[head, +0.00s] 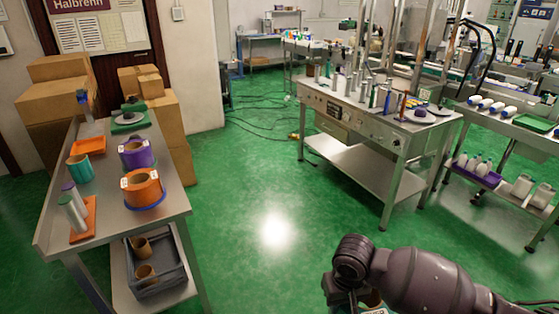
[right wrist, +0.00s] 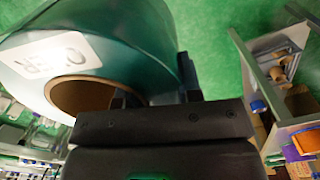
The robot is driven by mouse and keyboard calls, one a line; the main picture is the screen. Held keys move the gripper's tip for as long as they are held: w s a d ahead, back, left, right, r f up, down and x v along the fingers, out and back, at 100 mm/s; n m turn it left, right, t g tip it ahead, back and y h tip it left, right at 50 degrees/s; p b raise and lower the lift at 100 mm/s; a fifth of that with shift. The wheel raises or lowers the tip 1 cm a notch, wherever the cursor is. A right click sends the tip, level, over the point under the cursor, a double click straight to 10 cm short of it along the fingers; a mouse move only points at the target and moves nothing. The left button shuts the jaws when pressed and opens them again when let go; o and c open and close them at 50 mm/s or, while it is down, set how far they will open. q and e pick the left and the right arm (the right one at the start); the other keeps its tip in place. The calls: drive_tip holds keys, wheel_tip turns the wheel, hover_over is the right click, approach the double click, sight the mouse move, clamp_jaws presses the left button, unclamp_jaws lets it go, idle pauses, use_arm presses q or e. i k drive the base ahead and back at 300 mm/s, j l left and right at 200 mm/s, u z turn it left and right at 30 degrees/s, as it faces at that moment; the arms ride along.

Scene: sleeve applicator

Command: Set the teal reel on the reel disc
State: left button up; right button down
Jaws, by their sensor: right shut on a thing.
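The large teal reel (right wrist: 140,35), with a white label and a brown core, fills the upper left of the right wrist view. My right gripper (right wrist: 153,95) is shut on its wall, one finger inside the core and the other outside. In the head view the right gripper (head: 350,301) is at the bottom edge, over the floor, and only a sliver of the reel (head: 373,298) shows beneath the arm. A flat grey disc (head: 419,117) on the machine table at the right looks like the reel disc; it appears bare. My left gripper is not in view.
The left table (head: 180,203) holds a purple reel (head: 136,153), an orange reel (head: 142,187) and a smaller teal roll (head: 79,168). The machine table (head: 345,103) carries bottles and posts. Green floor (head: 260,190) lies clear between the tables.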

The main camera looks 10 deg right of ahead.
sight(420, 115)
drive_tip(key=i+l, duration=0.2)
drive_tip(key=i+l+u, duration=0.1)
drive_tip(key=l, duration=0.35)
drive_tip(key=i+l, duration=0.4)
drive_tip(key=l, duration=0.35)
drive_tip(key=i+l+u, duration=0.1)
drive_tip(key=l, duration=0.4)
drive_tip(key=i+l, duration=0.15)
drive_tip(key=l, duration=0.35)
drive_tip(key=i+l+u, duration=0.1)
drive_tip(key=l, duration=0.4)
drive_tip(key=i+l, duration=0.15)
drive_tip(key=l, duration=0.4)
drive_tip(key=i+l+u, duration=0.1)
drive_tip(key=l, duration=0.4)
